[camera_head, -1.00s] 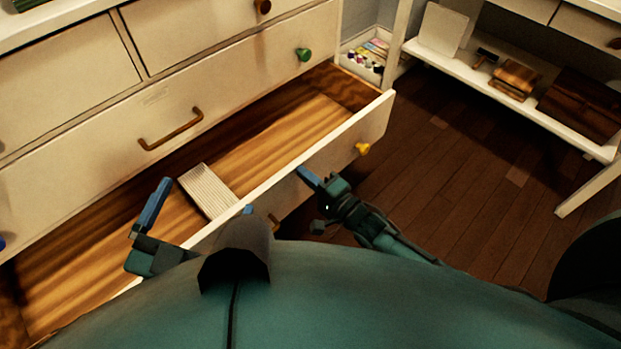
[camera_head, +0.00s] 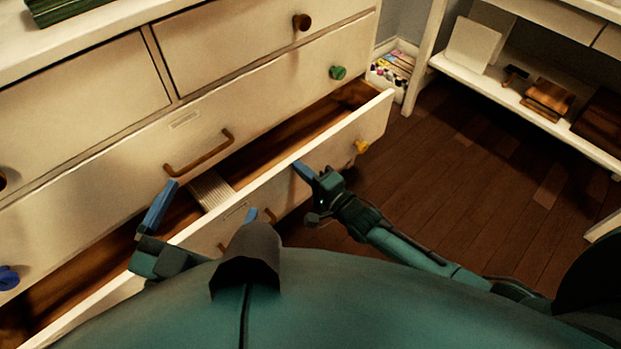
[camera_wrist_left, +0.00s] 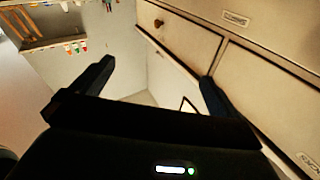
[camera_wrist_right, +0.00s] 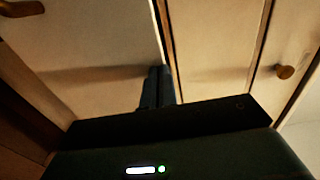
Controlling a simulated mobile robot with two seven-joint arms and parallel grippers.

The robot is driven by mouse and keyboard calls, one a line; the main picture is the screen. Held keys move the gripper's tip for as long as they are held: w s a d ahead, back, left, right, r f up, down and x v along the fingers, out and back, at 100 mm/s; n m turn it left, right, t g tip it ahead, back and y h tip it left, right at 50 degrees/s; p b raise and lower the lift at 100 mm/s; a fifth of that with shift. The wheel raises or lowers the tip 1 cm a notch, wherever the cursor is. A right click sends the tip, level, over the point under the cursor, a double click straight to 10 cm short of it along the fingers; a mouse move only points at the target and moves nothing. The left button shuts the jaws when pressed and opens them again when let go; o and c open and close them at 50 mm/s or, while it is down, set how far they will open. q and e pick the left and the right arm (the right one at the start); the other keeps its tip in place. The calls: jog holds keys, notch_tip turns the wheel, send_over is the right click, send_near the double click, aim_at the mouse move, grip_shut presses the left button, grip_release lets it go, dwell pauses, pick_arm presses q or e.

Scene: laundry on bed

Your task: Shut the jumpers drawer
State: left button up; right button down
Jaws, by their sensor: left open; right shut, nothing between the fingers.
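The open drawer (camera_head: 335,148) is the low one of the white dresser. It stands partly out, with a gap showing its wooden inside and a pale slatted piece (camera_head: 212,190). Its front has a yellow knob (camera_head: 361,147), a brown handle partly hidden by my body, and a label too small to read. My right gripper (camera_head: 303,171) is shut and empty at the outer side of the drawer front, seemingly against it near the top edge. My left gripper (camera_head: 208,212) is open and empty over the drawer's left part; its fingers also show in the left wrist view (camera_wrist_left: 155,85).
The drawer above is shut, with a brown bar handle (camera_head: 200,153) and a green knob (camera_head: 338,73). A white shelf unit (camera_head: 520,105) stands at the right, with a bin of small colourful items (camera_head: 393,70) beside the dresser. The wooden floor (camera_head: 450,170) right of the drawer is clear.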

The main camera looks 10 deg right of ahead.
aim_at(289, 158)
jog(key=b+x, duration=0.2)
jog(key=x, duration=0.2)
jog(key=shift+w+a+f, duration=0.15)
jog(key=shift+w+a, duration=0.05)
jog(key=shift+w, duration=0.15)
pick_arm(q)
jog(key=shift+d+r+n+h+b, duration=0.4)
jog(key=shift+d+r+h+b, duration=0.1)
jog(key=shift+b, duration=0.1)
pick_arm(e)
jog(key=shift+x, duration=1)
pick_arm(q)
jog(key=shift+t, duration=0.3)
pick_arm(e)
jog(key=shift+s, duration=0.1)
